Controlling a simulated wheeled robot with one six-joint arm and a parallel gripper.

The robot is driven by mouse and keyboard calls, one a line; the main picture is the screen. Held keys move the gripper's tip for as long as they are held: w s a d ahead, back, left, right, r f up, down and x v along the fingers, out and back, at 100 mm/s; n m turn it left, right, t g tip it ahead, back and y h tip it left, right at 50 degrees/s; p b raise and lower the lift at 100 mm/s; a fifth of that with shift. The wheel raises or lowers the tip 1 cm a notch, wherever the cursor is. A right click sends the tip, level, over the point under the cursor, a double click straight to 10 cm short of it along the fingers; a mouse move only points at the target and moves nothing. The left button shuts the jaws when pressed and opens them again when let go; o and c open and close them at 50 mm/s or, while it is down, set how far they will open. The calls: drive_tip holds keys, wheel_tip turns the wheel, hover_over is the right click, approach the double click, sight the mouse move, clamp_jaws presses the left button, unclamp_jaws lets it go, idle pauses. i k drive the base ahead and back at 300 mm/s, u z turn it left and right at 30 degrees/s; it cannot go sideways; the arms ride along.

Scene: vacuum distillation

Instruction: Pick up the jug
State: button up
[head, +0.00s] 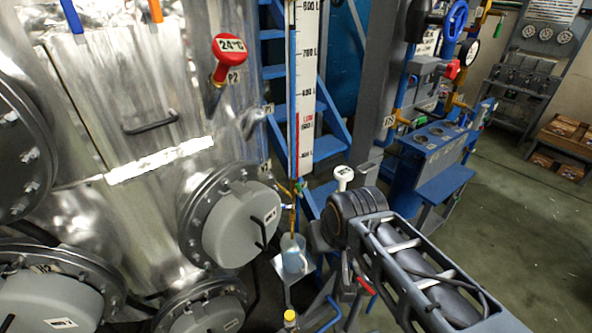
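The jug (293,254) is a small, clear, bluish vessel. It stands upright on a small light-coloured platform (279,268), below a thin vertical pipe with a brass-coloured fitting (297,192) at its lower end. My arm comes in from the lower right, and its dark rounded joint is to the right of the jug. No gripper fingers can be made out, and nothing is seen touching the jug.
A large metal vessel with round grey hatches (241,222) fills the left. A red-handled valve (363,280) and a yellow-capped part (290,318) are near the jug. A blue bench (435,148) stands further right. The floor (530,235) at right is clear.

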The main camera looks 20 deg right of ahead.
sight(296, 257)
drive_tip(key=u, duration=3.7)
drive_tip(key=k, duration=0.7)
drive_tip(key=z, duration=1.2)
